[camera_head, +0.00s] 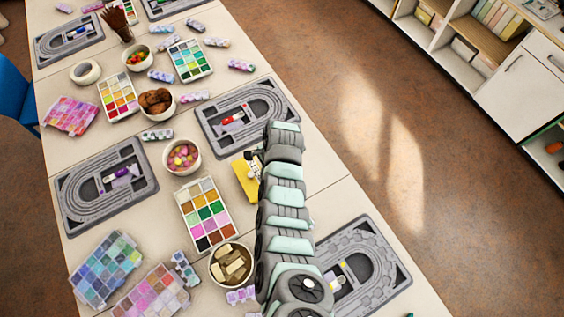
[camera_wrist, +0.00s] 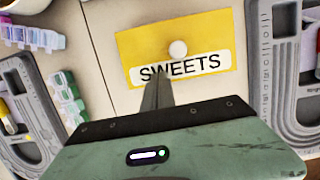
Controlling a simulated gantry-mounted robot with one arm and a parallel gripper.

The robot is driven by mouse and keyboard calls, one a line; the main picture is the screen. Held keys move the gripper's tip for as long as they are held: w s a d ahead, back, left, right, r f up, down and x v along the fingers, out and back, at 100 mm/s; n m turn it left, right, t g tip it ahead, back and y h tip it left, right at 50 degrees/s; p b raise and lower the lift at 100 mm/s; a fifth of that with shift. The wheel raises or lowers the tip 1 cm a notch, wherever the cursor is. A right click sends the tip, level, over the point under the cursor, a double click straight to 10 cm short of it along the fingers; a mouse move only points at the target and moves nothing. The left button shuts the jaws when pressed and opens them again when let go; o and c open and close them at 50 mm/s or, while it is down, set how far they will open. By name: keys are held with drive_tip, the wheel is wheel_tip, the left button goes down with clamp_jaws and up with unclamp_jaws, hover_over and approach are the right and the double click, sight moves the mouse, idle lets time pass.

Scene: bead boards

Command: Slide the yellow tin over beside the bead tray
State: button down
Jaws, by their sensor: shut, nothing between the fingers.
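The yellow tin (camera_head: 245,182) lies on the table just left of my arm, partly hidden by it. The wrist view shows the tin (camera_wrist: 135,42) from above, with a white knob on top and a white strip reading "SWEETS". My gripper (camera_wrist: 159,84) is shut and empty, its fingertips over the tin's lettered edge; I cannot tell whether they touch it. In the head view the fingertips are hidden by my arm. A white bead tray (camera_head: 183,206) with coloured compartments lies left of the tin, apart from it. Similar trays lie further up the table, so which one is meant is unclear.
A grey bead board (camera_head: 204,118) lies above the tin and another (camera_head: 392,290) to its lower right. Bowls of sweets (camera_head: 197,163) and of brown blocks (camera_head: 213,268) stand near the white tray. A narrow bare strip separates tin and tray.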

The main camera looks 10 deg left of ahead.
sight(254, 186)
drive_tip(key=s+a, duration=0.3)
drive_tip(key=shift+a+f+p, duration=0.1)
drive_tip(key=shift+a+p, duration=0.05)
drive_tip(key=shift+p, duration=0.25)
drive_tip(key=shift+f, duration=0.1)
